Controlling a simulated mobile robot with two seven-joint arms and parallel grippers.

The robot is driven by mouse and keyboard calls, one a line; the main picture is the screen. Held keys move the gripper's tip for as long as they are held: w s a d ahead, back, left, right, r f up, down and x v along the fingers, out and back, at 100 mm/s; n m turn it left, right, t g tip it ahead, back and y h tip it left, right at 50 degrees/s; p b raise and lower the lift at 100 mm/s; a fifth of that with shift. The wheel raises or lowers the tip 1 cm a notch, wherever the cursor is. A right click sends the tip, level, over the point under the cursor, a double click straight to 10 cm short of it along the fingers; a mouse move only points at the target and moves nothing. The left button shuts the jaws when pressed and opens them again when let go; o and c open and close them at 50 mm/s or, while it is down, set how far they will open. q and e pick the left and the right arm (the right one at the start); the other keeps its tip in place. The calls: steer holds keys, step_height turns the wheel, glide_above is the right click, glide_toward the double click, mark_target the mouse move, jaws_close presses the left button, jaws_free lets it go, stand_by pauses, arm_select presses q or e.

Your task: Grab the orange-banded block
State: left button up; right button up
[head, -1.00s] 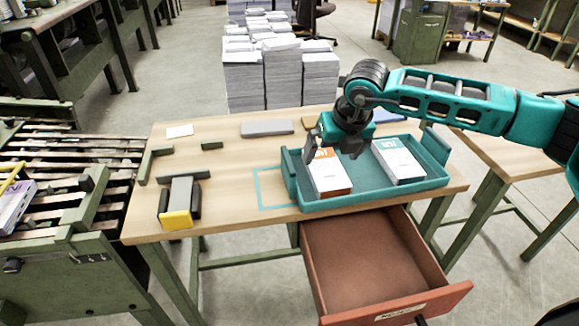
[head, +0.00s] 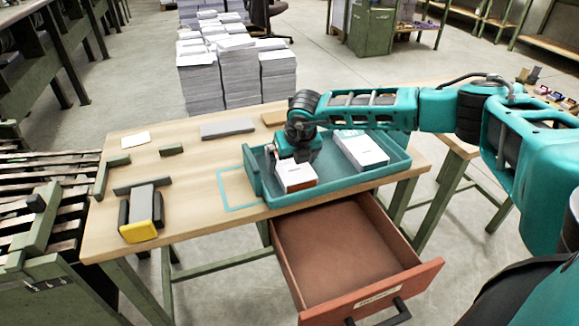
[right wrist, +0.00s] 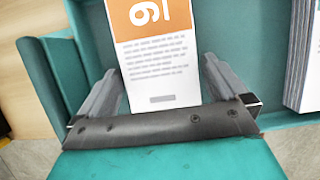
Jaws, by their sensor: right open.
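The orange-banded block (head: 297,177) is a white stack in the teal tray (head: 375,177), at the tray's left part. In the right wrist view the block (right wrist: 160,65) shows an orange band with white figures at its top end and lines of grey print below. My right gripper (head: 288,158) is low over the block's far end, where it hides the orange band in the head view. In the right wrist view the gripper (right wrist: 159,72) is open, one finger on each side of the block, with small gaps showing. My left gripper is not in view.
A second white block (head: 360,150) lies in the tray to the right; its edge shows in the right wrist view (right wrist: 303,60). The open drawer (head: 345,250) juts out below the table. A yellow-ended block (head: 140,230) sits between dark rails at the left.

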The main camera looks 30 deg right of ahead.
steer(key=shift+w+f, duration=0.2)
steer(key=shift+f, duration=0.4)
steer(key=shift+r, duration=0.1)
steer(key=c, duration=0.8)
steer(key=shift+c, duration=0.2)
